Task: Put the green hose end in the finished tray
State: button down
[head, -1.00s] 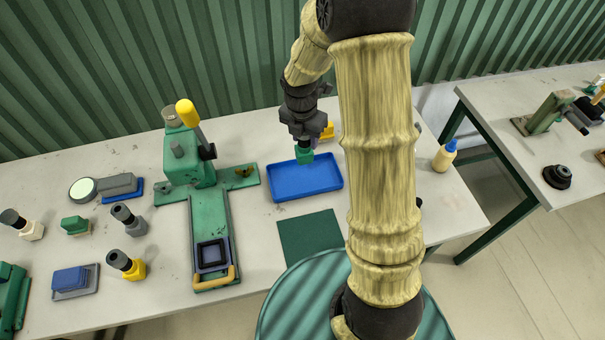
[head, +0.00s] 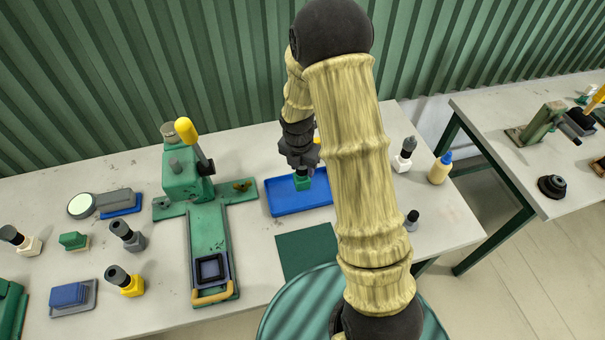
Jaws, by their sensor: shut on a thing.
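The green hose end (head: 302,183) is a small green block with a dark top. My gripper (head: 300,170) is shut on it and points down. The hose end is over the blue tray (head: 283,208), near its middle; I cannot tell whether it touches the tray floor. The blue tray lies flat on the bench and is empty elsewhere. My arm hides its right part.
A green press (head: 187,170) with a yellow-knobbed lever stands left of the tray. A dark green mat (head: 306,250) lies in front. A white hose end (head: 404,155) and a yellow bottle (head: 440,168) stand at right. Several other hose ends stand at left.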

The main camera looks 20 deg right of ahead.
aim_at(302, 175)
jog(key=shift+f+p, duration=0.35)
jog(key=shift+f, duration=1.6)
jog(key=shift+f, duration=0.1)
jog(key=c, duration=0.9)
grip_release()
jog(key=shift+o, duration=0.3)
jog(key=r, duration=0.3)
jog(key=r+b, duration=0.1)
jog(key=r, duration=0.3)
jog(key=s+a+r, duration=0.1)
jog(key=r, duration=0.3)
jog(key=shift+r, duration=0.2)
jog(key=shift+s+a+r, duration=0.1)
jog(key=shift+s+r, duration=0.05)
jog(key=shift+r, duration=0.25)
